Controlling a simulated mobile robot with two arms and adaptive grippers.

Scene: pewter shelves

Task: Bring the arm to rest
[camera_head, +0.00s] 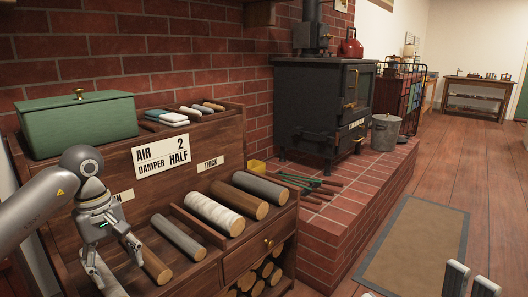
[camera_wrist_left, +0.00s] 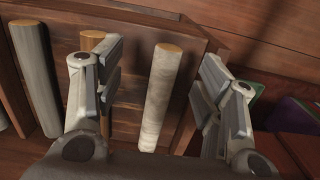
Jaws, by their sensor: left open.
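My left gripper (camera_head: 118,262) is over the left part of the wooden log shelf (camera_head: 210,283), its fingers pointing down. In the left wrist view it is open (camera_wrist_left: 160,85), with its two fingers wide apart. A pale log (camera_wrist_left: 160,98) shows between the fingers, with gaps on both sides, so it is not gripped. In the head view a brown log (camera_head: 156,266) lies just beside the fingers. Part of my right gripper (camera_head: 470,280) shows at the bottom right edge; its jaw state is unclear.
A grey log (camera_head: 178,238), a birch log (camera_head: 222,213) and a dark log (camera_head: 262,187) lie in the shelf's bays. A green box (camera_head: 78,124) stands on top. A black stove (camera_head: 315,105) stands behind on a brick hearth. The floor at right, with a mat (camera_head: 415,245), is clear.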

